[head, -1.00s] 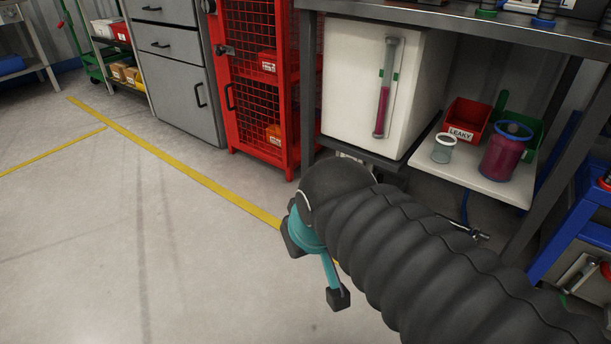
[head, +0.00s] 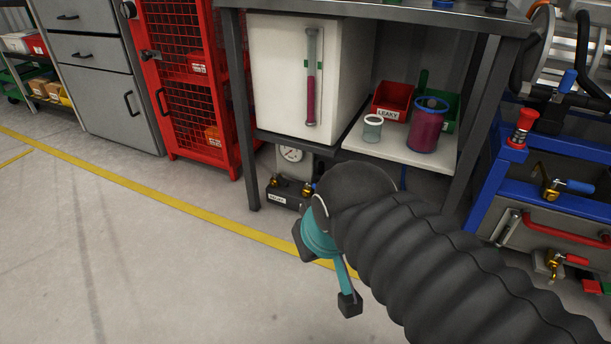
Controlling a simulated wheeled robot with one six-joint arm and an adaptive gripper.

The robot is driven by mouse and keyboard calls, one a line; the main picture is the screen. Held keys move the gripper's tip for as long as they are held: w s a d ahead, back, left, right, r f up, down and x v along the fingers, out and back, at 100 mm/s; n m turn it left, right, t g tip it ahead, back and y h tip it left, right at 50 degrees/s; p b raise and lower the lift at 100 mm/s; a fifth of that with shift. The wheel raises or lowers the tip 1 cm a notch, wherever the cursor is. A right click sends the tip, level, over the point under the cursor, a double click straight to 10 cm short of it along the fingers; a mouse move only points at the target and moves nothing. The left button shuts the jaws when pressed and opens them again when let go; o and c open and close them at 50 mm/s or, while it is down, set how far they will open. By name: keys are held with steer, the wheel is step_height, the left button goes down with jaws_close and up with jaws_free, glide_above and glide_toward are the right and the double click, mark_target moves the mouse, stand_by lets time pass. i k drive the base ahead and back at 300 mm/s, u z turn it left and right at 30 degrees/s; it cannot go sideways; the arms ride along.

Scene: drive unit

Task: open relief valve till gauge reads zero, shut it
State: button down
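A round white-faced gauge (head: 291,154) shows under the white cabinet beneath the workbench; its needle is too small to read. Below it, a dark block (head: 281,200) near the floor carries small brass valve fittings (head: 290,187) and a white label too small to read surely. A blue handle end (head: 309,188) shows beside the fittings, partly hidden by my arm. My gripper (head: 327,273), teal with dark fingertips, hangs in front of and below the block. Its fingers are spread apart and nothing shows between them.
A bench leg (head: 240,120) stands left of the gauge. A white shelf (head: 400,150) holds jars and a red LEAKY bin. At right, a blue frame (head: 485,185) carries a blue-handled valve (head: 567,186) and a red-handled valve (head: 565,260). Floor at left is clear.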

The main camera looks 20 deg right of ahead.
mark_target(285, 183)
steer(key=z, duration=0.15)
steer(key=i, duration=1.25)
steer(key=u, duration=0.8)
